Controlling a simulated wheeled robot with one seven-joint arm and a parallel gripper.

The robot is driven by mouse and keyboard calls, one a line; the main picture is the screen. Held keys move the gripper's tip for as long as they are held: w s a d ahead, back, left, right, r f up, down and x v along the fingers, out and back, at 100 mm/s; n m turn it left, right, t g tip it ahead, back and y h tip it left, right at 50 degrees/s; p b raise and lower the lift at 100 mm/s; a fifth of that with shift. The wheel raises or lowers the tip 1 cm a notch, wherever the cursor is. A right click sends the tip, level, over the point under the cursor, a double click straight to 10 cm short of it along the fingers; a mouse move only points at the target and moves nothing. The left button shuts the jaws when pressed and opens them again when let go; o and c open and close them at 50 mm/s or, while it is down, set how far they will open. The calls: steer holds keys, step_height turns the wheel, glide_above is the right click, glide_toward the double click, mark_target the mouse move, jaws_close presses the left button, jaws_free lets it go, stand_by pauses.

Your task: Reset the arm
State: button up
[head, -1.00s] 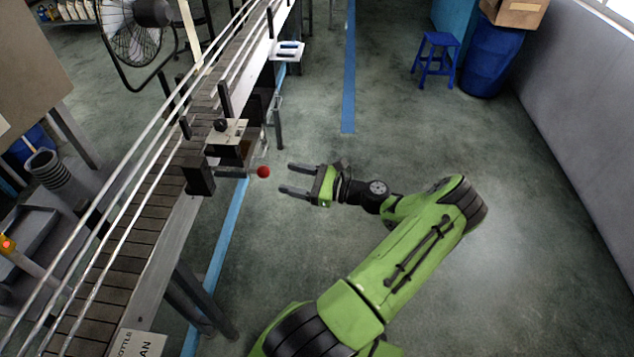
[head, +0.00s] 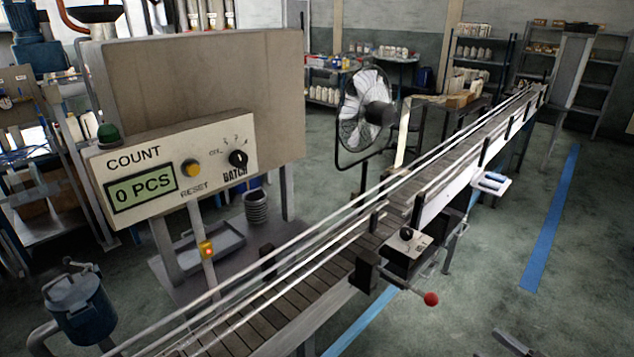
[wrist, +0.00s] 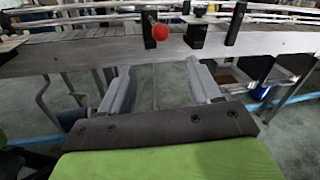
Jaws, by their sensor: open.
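My gripper (wrist: 160,90) is open and empty in the wrist view, its two grey fingers apart and pointing at the side of the conveyor. A red ball-ended lever (wrist: 160,32) stands out from the conveyor's side, beyond the fingertips and apart from them. In the head view the red knob (head: 431,299) sits on a rod below a small control box (head: 407,243). Only a piece of a finger shows at the lower right edge of the head view; the rest of my arm is out of that picture.
The conveyor (head: 262,323) with rails runs from lower left to upper right. A counter panel (head: 173,169) reading "0 PCS" stands at the left. A fan (head: 366,110) stands behind the conveyor. A small tray (head: 491,183) juts from its side. The floor at the right is clear.

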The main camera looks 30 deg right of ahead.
steer(key=w+a+r+n+g+y, duration=0.1)
steer(key=w+a+r+n+g, duration=0.2)
steer(key=w+a+n+g, duration=0.65)
steer(key=w+a+r+n+g+y, duration=0.2)
steer(key=w+a+r+n+g, duration=0.3)
steer(key=a+n, duration=0.5)
steer(key=s+a+r+n+h, duration=0.1)
steer(key=a+r+n+h, duration=0.15)
steer(key=a, duration=0.35)
steer(key=s+a+r+n+h, duration=0.2)
steer(key=a+r+n, duration=0.1)
steer(key=a, duration=0.3)
steer(key=s+a+r+n+t, duration=0.1)
steer(key=s+a+r+n, duration=0.1)
steer(key=s+n, duration=0.1)
steer(key=s+a+r+n+t+h, duration=0.1)
steer(key=s+a+r+n, duration=0.1)
steer(key=s+a+n, duration=0.1)
steer(key=s+n, duration=0.1)
steer(key=s, duration=0.1)
steer(key=shift+s, duration=0.3)
